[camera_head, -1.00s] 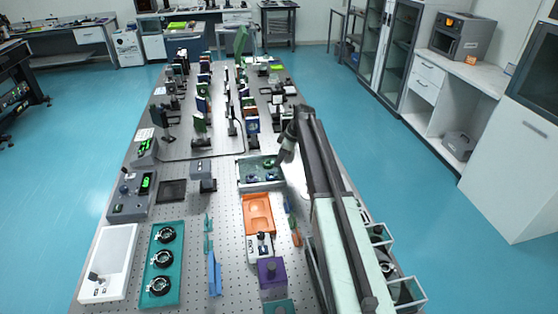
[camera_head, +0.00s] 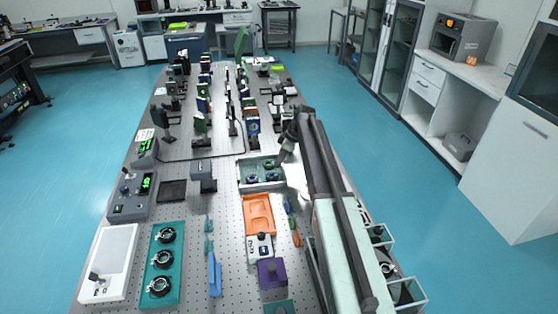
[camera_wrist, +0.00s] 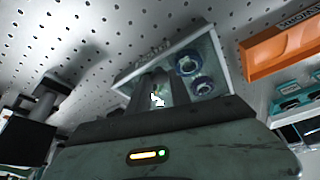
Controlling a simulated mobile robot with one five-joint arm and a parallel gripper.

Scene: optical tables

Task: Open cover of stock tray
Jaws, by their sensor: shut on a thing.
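The stock tray (camera_head: 240,183) is a pale shallow box with a green inside and several small round parts. It lies on the perforated table in the head view. In the wrist view its pale rim (camera_wrist: 223,68) and two blue-ringed round parts show beyond the fingers. My gripper (camera_head: 283,156) is at the tray's right side, with its fingers low at the rim. In the wrist view my gripper (camera_wrist: 157,92) covers the tray's left part. It is shut on what appears to be the cover; the fingers hide the held part, and no raised cover is clearly visible.
An orange tray (camera_head: 258,208) lies just in front of the stock tray. A dark grey block (camera_head: 203,172) stands to its left. Rows of optic mounts (camera_head: 203,102) fill the table behind. A purple block (camera_head: 271,273) stands nearer to me.

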